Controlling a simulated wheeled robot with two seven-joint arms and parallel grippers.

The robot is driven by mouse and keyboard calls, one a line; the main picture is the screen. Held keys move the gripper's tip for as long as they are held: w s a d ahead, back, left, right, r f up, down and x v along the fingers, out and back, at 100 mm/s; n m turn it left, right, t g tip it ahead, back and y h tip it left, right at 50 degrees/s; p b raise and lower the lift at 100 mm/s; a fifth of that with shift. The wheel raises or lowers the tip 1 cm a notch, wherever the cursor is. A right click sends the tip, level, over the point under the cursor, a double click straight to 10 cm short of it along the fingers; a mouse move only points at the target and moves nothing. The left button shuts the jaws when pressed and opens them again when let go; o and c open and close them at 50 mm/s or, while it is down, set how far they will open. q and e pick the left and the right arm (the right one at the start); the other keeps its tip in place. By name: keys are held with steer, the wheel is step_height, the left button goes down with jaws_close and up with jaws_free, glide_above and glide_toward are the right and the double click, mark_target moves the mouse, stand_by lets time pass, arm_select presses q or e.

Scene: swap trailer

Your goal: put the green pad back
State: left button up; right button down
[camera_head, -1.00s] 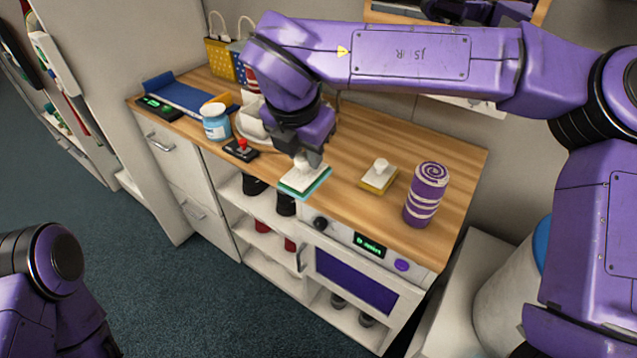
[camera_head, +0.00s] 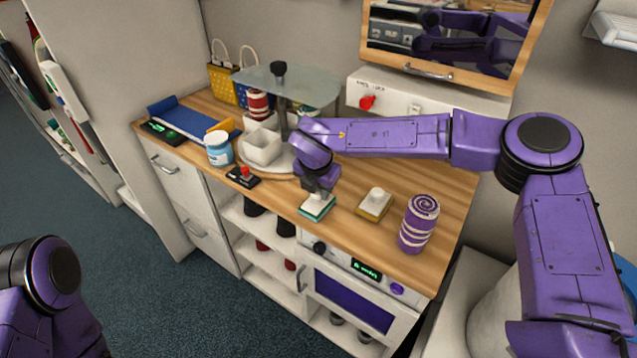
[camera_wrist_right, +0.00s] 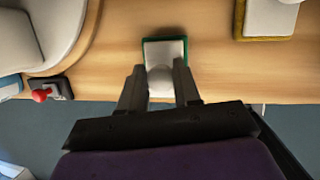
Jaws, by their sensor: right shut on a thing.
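The green pad (camera_head: 316,208) is a small white block with a green underside and a pale knob. It is at the counter's front edge, left of the yellow pad (camera_head: 375,203). I cannot tell whether it touches the wood. My right gripper (camera_head: 318,192) is above it, shut on its knob. In the right wrist view the green-edged pad (camera_wrist_right: 166,50) shows beyond the fingers (camera_wrist_right: 160,88), which flank the knob. My left gripper is out of view.
A purple striped canister (camera_head: 419,224) stands right of the yellow pad. A black box with a red joystick (camera_head: 244,176), a blue jar (camera_head: 219,149) and a round tiered stand (camera_head: 290,83) are to the left. Bare wood lies behind the pads.

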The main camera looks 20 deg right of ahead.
mark_target(316, 212)
steer(key=shift+s+f, duration=0.1)
steer(key=shift+f, duration=0.1)
steer(key=c, duration=1)
jaws_free()
steer(key=shift+c, duration=0.2)
steer(key=shift+o, duration=1.3)
steer(key=b+v, duration=0.2)
steer(key=v, duration=1)
